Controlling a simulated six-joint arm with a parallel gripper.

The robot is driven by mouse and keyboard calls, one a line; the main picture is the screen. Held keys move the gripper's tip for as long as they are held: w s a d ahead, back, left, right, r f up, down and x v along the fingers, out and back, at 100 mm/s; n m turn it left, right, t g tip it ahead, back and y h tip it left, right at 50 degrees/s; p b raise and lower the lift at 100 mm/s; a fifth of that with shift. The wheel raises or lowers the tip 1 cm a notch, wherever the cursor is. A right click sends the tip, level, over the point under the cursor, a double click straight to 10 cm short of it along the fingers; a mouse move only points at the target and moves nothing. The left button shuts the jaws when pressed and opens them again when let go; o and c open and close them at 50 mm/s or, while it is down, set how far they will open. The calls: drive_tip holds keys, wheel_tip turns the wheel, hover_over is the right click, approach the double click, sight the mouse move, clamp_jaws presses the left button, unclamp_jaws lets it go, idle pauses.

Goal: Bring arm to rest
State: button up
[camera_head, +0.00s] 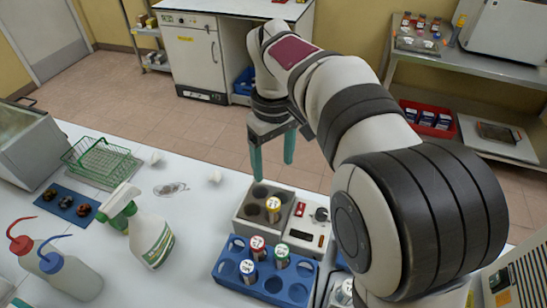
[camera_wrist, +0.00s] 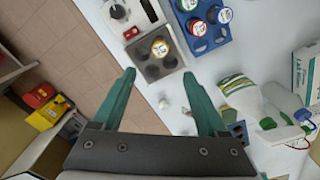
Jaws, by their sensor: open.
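My gripper (camera_head: 271,152) hangs near the far edge of the white bench, its two green fingers pointing down and apart. In the wrist view my gripper (camera_wrist: 163,95) is open, with nothing between the fingers. The same vial (camera_wrist: 159,47) shows in the wrist view. The gripper is apart from the block and touches nothing that I can see.
A blue rack (camera_head: 233,268) with several capped vials stands in front of the block. A spray bottle (camera_head: 151,238), wash bottles (camera_head: 70,272) and a green wire basket (camera_head: 99,160) are to the left. Behind the bench is open floor (camera_head: 200,125), then a white cabinet (camera_head: 196,60).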

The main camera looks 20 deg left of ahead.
drive_tip(key=s+d+r+m, duration=0.2)
drive_tip(key=s+d+m, duration=0.5)
drive_tip(key=d, duration=0.5)
drive_tip(key=s+d+f+m+y, duration=0.1)
drive_tip(key=s+d+f+m, duration=0.2)
drive_tip(key=s, duration=0.5)
drive_tip(key=s+d+f+m, duration=0.3)
drive_tip(key=s+d+m, duration=0.2)
drive_tip(key=s, duration=0.3)
drive_tip(key=shift+d+m+y, duration=0.2)
drive_tip(key=shift+m+y, duration=0.2)
drive_tip(key=shift+m, duration=0.5)
